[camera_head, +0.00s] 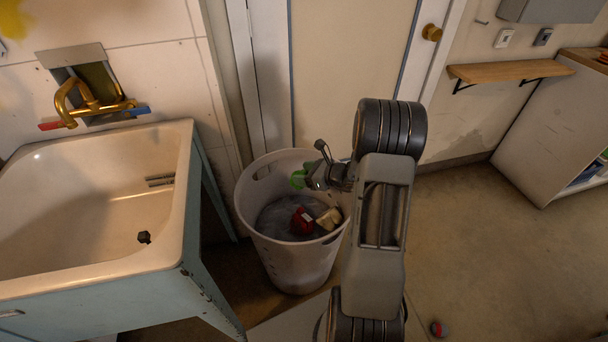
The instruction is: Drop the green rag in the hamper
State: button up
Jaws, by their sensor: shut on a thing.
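The hamper (292,262) is a tall, pale, round bin with handle slots, standing on the floor right of the sink. My arm hides part of the hamper's right side.
The utility sink (90,262) with a brass tap (88,103) stands at left, close to the hamper. A door is behind the hamper. A wooden shelf (510,70) and a cabinet are at right. A small red and grey object (438,329) lies on the otherwise open floor.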

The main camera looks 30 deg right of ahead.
jog(key=shift+f+b, duration=1.6)
jog(key=shift+f, duration=0.85)
jog(key=o, duration=1.1)
jog(key=shift+c, duration=0.2)
jog(key=p+v, duration=0.3)
jog(key=v, duration=1.1)
jog(key=shift+w, duration=0.1)
